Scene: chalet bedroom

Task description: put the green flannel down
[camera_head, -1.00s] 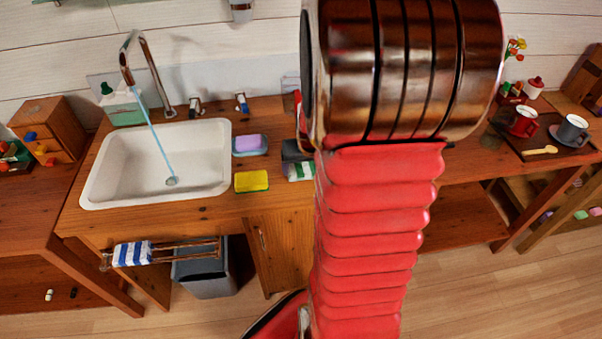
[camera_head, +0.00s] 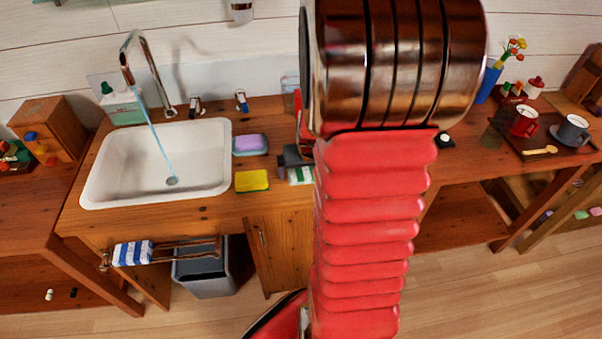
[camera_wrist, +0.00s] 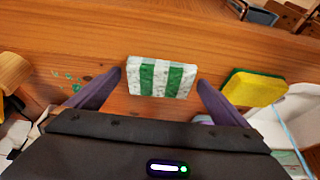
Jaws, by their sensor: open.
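The green flannel, folded with green and white stripes, lies on the wooden counter (camera_head: 215,212) right of the sink. In the head view the flannel (camera_head: 301,176) shows partly, beside my red arm. In the wrist view the flannel (camera_wrist: 160,78) lies flat between my fingertips, with a gap on each side. My gripper (camera_wrist: 160,82) is open around it and does not grip it. In the head view the gripper (camera_head: 290,160) is mostly hidden by my arm.
A yellow and green sponge (camera_head: 252,181) lies left of the flannel, with a purple soap on a dish (camera_head: 250,145) behind it. The white sink (camera_head: 155,165) has water running. A striped towel (camera_head: 132,253) hangs on the front rail. Cups stand on a tray (camera_head: 545,148) at right.

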